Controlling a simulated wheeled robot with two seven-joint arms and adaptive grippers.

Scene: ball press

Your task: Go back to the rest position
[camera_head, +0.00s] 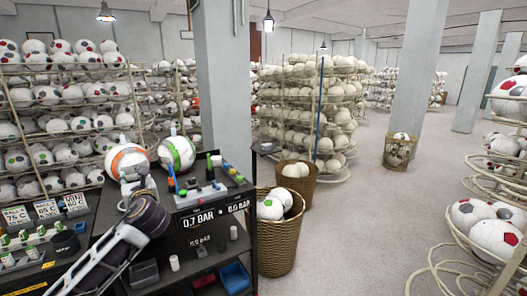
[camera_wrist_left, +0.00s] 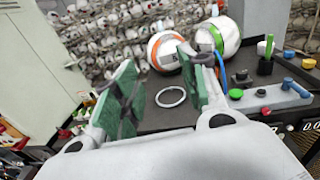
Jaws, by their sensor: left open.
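My left gripper (camera_head: 137,180) is over the dark bench, in front of two balls, with its arm coming up from the lower left. In the left wrist view the gripper (camera_wrist_left: 158,80) is open, its green pads wide apart with nothing held between them. Beyond the pads a pale ring (camera_wrist_left: 171,97) lies on the dark bench top. An orange-striped ball (camera_head: 127,157) and a green-striped ball (camera_head: 177,153) sit side by side at the back of the bench. They also show in the left wrist view. My right gripper is not in view.
The bench (camera_head: 247,225) carries small tools and pressure displays (camera_head: 200,219) to the right of the gripper. Wicker baskets (camera_head: 277,245) with balls stand right of it. Ball racks (camera_head: 60,120) line the back. Open floor (camera_head: 350,235) lies to the right.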

